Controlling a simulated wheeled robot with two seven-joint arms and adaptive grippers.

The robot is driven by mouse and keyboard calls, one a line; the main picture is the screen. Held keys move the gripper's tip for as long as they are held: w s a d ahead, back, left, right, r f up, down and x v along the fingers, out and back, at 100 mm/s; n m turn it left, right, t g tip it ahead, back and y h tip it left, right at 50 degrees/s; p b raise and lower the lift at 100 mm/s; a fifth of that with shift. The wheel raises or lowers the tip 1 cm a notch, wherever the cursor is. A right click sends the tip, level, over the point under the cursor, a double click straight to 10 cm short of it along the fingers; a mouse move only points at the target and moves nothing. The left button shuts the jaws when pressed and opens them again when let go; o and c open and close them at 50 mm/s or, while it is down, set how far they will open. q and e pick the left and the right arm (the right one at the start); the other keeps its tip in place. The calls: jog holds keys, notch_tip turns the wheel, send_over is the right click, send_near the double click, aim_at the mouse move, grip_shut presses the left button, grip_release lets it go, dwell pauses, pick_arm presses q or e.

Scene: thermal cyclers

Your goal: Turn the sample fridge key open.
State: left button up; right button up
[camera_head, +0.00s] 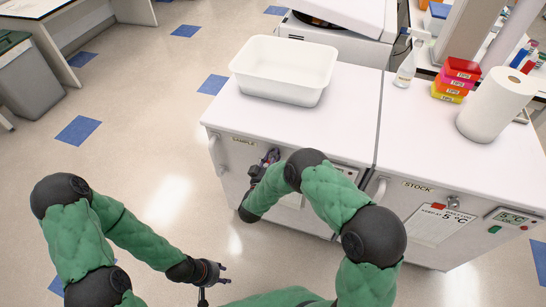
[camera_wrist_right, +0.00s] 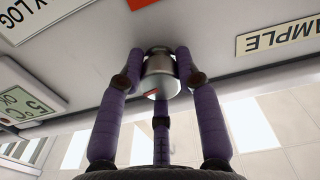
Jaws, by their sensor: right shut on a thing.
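The sample fridge (camera_head: 300,127) is the left white unit in the head view, with a "SAMPLE" label (camera_head: 243,142) on its front. Its key lock (camera_wrist_right: 158,77) shows in the right wrist view as a silver cylinder with a red mark on its near end. My right gripper (camera_head: 271,156) is at the front of this fridge; in the right wrist view its purple fingers (camera_wrist_right: 158,75) are shut around the silver cylinder. In the head view the gripper and arm hide the lock. My left gripper (camera_head: 225,274) is low over the floor, empty, its fingers apart.
The fridge's white handle (camera_head: 216,157) is left of the lock. The stock fridge (camera_head: 425,150) adjoins on the right, with its own lock (camera_head: 453,202).

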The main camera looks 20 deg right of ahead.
jog(key=n+p, duration=0.1)
jog(key=n, duration=0.3)
jog(key=shift+r+n, duration=0.1)
jog(key=shift+n, duration=0.2)
jog(key=n+p, duration=0.1)
jog(key=n, duration=0.2)
jog(key=shift+n, duration=0.4)
jog(key=n+p, duration=0.1)
jog(key=n, duration=0.3)
jog(key=shift+a, duration=0.1)
jog(key=shift+n+p, duration=0.5)
jog(key=shift+n, duration=1)
jog(key=o, duration=1.2)
jog(key=shift+w, duration=0.1)
jog(key=shift+c, duration=0.2)
jog(key=v, duration=1.2)
